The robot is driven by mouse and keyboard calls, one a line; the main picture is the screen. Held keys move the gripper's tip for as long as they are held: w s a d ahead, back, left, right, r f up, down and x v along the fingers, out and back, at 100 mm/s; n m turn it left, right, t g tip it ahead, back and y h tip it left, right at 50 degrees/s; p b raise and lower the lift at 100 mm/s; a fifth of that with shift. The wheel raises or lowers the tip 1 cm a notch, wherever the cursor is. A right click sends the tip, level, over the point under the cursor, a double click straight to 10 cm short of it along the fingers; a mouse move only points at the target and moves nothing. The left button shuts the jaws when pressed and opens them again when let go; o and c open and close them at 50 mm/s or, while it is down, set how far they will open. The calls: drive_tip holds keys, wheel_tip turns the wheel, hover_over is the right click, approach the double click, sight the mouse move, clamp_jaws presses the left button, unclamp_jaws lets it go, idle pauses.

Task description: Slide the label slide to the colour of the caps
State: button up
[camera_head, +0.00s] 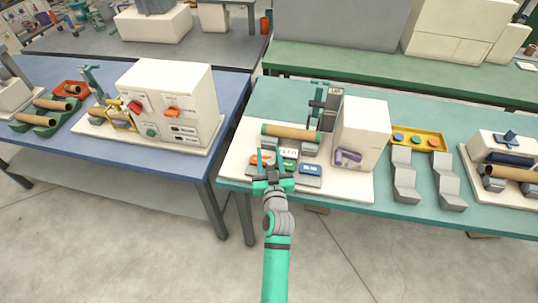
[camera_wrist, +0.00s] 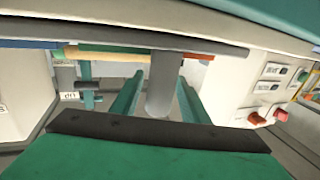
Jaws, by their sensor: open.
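The winder stands on a pale base plate (camera_head: 345,187) on the teal table, with a brown tube (camera_head: 288,132) lying across it. The tube shows green near its right end. In front are small colour-marked plates: an orange one (camera_head: 262,158), a green one (camera_head: 289,154) and a blue one (camera_head: 311,169). I cannot tell which part is the label slide. My gripper (camera_head: 271,163) is open over the front of these plates and partly hides them; contact is unclear. In the wrist view, a grey post (camera_wrist: 163,85) shows between my fingers.
A white housing (camera_head: 362,130) stands right of the tube. Two grey stepped holders (camera_head: 404,175) stand near the table's right part. A blue table (camera_head: 165,168) on the left carries another white machine (camera_head: 180,90). A gap separates the two tables.

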sight(271, 167)
drive_tip(key=s, duration=0.3)
drive_tip(key=s+d, duration=0.1)
drive_tip(key=s, duration=0.6)
drive_tip(key=shift+s+d, duration=0.3)
drive_tip(key=shift+d, duration=0.05)
drive_tip(key=shift+w, duration=0.1)
drive_tip(key=shift+a, duration=0.1)
drive_tip(key=shift+s+d, duration=0.2)
drive_tip(key=s+d+f+m+g+h, duration=0.1)
drive_tip(key=s+f, duration=0.3)
drive_tip(key=s, duration=0.6)
drive_tip(key=s+d+f+m+h, duration=0.1)
drive_tip(key=s+f+h, duration=0.15)
drive_tip(key=s, duration=0.75)
drive_tip(key=s+r+g, duration=0.1)
drive_tip(key=s+r, duration=0.3)
drive_tip(key=s, duration=1.3)
drive_tip(key=shift+s+a+y, duration=0.3)
drive_tip(key=shift+s+y, duration=0.05)
